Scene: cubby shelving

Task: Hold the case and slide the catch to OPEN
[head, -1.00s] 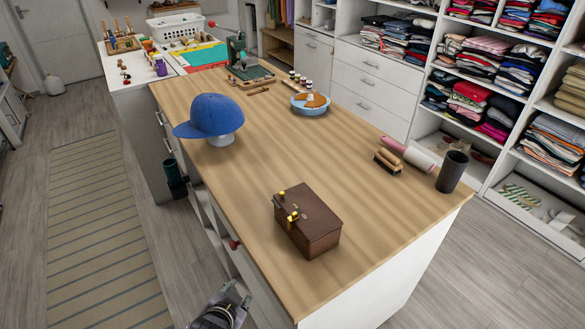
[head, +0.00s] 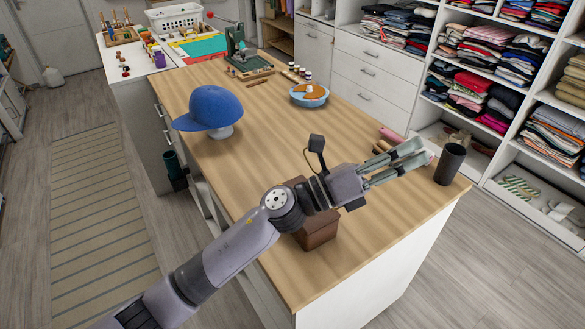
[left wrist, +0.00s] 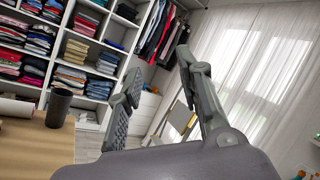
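The brown case (head: 318,234) stands on the wooden worktable (head: 375,235) near its front edge. My left forearm and wrist cross over it in the head view and hide most of its top. The catch is hidden behind my arm. My left gripper (head: 418,154) is above the table, right of the case, pointing right and away from it. In the left wrist view the gripper (left wrist: 158,65) is open, its two fingers apart with nothing between them. The case is not in the left wrist view. My right gripper is not in view.
A black cup (head: 450,165) stands at the table's right corner, near my left fingers; a rolling pin (head: 388,140) and brush are partly hidden behind them. A blue cap (head: 209,108) on a stand and a blue bowl (head: 309,96) are farther back. The middle tabletop is clear.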

